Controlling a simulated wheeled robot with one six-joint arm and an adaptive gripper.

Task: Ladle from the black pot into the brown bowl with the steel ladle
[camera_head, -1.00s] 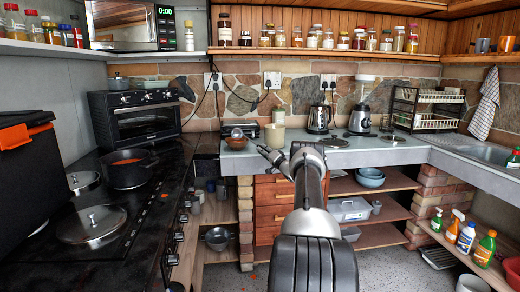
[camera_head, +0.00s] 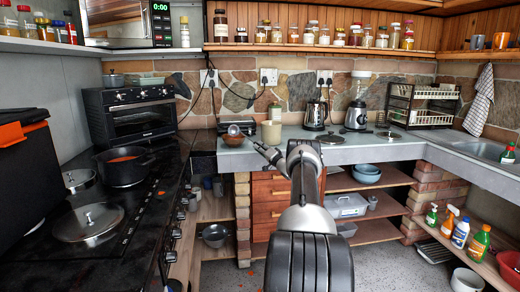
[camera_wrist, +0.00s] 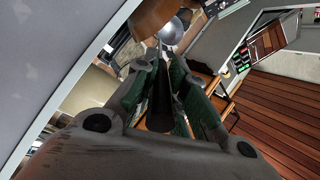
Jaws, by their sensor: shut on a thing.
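The black pot (camera_head: 122,170) stands on the stove at the left, with orange-red contents. The brown bowl (camera_head: 232,141) sits on the back counter; a brown surface, apparently the bowl (camera_wrist: 150,16), also shows in the wrist view. My gripper (camera_head: 262,149) is at the counter's front, just right of the bowl. In the wrist view my gripper (camera_wrist: 162,95) is shut on the steel ladle (camera_wrist: 171,31), whose round cup lies beyond the fingertips beside the brown surface. In the head view the ladle's cup (camera_head: 234,130) appears at the bowl. The cup's contents cannot be made out.
A kettle (camera_head: 315,115) and blender (camera_head: 356,115) stand farther right. A pot lid (camera_head: 88,222) lies on the stove. Open counter lies right of my gripper.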

